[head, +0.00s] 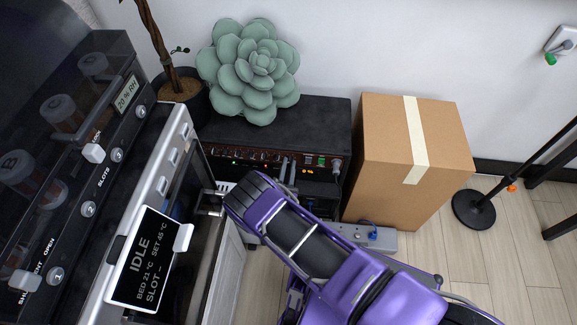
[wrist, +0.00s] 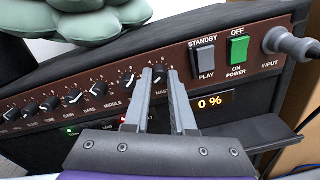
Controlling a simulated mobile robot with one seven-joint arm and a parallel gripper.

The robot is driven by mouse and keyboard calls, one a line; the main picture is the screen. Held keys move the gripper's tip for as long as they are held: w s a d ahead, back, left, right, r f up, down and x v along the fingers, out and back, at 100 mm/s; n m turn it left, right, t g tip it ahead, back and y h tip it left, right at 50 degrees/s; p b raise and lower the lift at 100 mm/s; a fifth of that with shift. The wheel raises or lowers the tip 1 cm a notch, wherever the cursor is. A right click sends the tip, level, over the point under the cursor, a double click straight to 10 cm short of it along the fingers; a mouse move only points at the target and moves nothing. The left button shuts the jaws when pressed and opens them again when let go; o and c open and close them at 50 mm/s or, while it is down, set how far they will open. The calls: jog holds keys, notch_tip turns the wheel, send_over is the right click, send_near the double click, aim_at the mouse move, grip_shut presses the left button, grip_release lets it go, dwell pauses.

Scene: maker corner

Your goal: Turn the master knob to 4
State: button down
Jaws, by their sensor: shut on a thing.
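The black amplifier (head: 320,115) stands against the wall, with a reddish-brown control panel (wrist: 225,78). In the wrist view, a row of black knobs runs along this panel, with labels including GAIN, BASS and MIDDLE. The master knob (wrist: 159,71) is at the right end of the row, its label partly covered by my fingers. My gripper (wrist: 160,73) has its fingertips on either side of this knob and is shut on it. The knob's pointer is hidden. A display (wrist: 209,102) below reads 0 %. In the head view my gripper (head: 287,170) is at the panel, small and partly hidden by my arm.
Right of the knobs are a grey STANDBY/PLAY switch (wrist: 204,55), a green power switch (wrist: 237,50) and an input plug (wrist: 290,43). A cardboard box (head: 440,145) stands to the right. A succulent (head: 250,70) rests above the amplifier. A machine (head: 150,255) fills the left.

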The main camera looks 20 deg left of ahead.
jog(key=m, duration=0.4)
jog(key=shift+m, duration=0.3)
jog(key=m, duration=0.4)
jog(key=m+p, duration=0.1)
jog(key=m, duration=0.3)
jog(key=shift+m, duration=0.4)
jog(key=shift+w+d+m+y, duration=0.1)
jog(key=shift+m+y, duration=0.2)
jog(key=shift+m, duration=1.7)
jog(key=c, duration=0.7)
grip_release()
jog(key=shift+c, duration=0.2)
jog(key=shift+p, duration=0.3)
